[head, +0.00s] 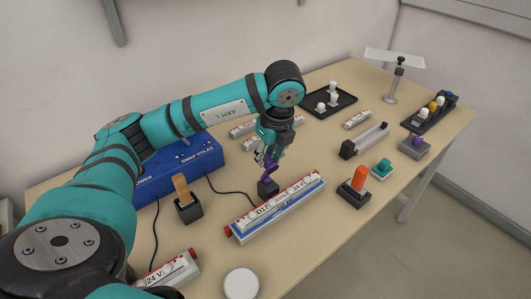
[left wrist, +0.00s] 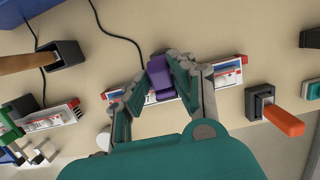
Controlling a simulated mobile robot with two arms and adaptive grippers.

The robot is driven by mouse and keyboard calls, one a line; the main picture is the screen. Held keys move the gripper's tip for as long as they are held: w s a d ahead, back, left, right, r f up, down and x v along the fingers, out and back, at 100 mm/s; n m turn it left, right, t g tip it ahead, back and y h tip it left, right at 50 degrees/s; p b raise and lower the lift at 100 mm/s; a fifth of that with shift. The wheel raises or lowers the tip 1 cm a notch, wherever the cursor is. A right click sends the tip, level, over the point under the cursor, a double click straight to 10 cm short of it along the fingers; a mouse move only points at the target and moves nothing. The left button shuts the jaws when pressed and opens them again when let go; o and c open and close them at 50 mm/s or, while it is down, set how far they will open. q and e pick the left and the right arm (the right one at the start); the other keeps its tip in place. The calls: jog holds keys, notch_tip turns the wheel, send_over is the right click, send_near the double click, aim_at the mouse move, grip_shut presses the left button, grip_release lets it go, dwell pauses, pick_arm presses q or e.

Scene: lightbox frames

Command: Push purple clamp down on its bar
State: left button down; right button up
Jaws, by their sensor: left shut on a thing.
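My left gripper (head: 267,160) is shut on the purple clamp (head: 270,170), whose lower end meets a small black block (head: 268,188). In the left wrist view the purple clamp (left wrist: 158,72) sits between the fingertips, over or beside a white bar with red ends (left wrist: 222,72). In the head view this bar (head: 282,210), marked 24 V, lies just in front of the black block. Whether the clamp touches the bar is hidden. My right gripper is not in view.
An orange lever on a black base (head: 358,182) stands right of the bar, a wooden-handled one (head: 183,192) left. A blue power box (head: 180,165) with black cables lies behind. A grey block with a purple top (head: 416,142) stands far right. A white disc (head: 241,283) lies in front.

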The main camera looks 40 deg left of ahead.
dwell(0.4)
pick_arm(q)
jog(key=c, duration=1.1)
grip_release()
jog(key=shift+r, duration=0.1)
jog(key=v, duration=1.1)
jog(key=shift+s+d+r, duration=0.1)
jog(key=shift+d+r, duration=0.1)
jog(key=shift+r, duration=0.2)
